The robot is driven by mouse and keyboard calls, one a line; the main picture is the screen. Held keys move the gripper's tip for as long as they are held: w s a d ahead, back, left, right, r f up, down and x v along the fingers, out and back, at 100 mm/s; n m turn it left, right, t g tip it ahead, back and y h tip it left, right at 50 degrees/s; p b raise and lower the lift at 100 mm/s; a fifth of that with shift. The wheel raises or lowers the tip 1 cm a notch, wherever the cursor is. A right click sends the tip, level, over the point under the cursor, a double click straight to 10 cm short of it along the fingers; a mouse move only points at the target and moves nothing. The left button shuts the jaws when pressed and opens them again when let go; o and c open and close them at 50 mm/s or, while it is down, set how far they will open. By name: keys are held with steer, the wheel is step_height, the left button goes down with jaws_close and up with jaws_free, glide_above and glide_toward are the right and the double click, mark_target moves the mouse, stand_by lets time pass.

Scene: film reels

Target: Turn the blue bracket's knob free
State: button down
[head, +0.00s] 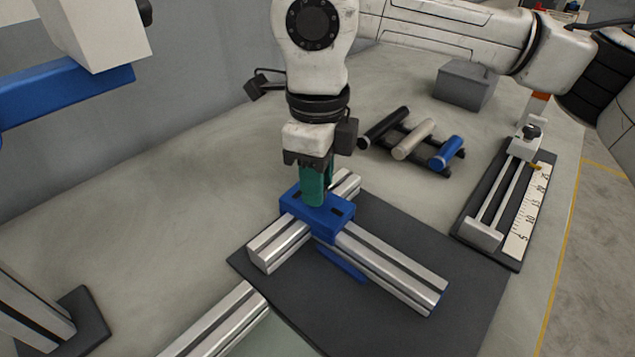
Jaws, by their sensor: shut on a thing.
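The blue bracket (336,221) sits over the crossing of aluminium rails (395,268), above a dark mat. It has dark slots in its top. My gripper (314,197) points straight down at the top of the bracket. Its green fingers are shut, with their tips at the bracket's upper face. The knob is hidden by the fingers, which are closed around it. A blue strip (341,264) shows below the rails, in front of the bracket.
A dark rack (441,170) holds black, cream and blue rolls behind the mat. A grey box (465,85) stands farther back. A ruled slide gauge (509,190) lies at right. A metal post (30,310) stands at lower left. The table's left middle is clear.

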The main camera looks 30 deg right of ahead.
steer(key=n+b, duration=0.1)
steer(key=n, duration=1.4)
steer(key=shift+n, duration=2.9)
steer(key=c, duration=0.8)
jaws_free()
steer(key=shift+r, duration=0.1)
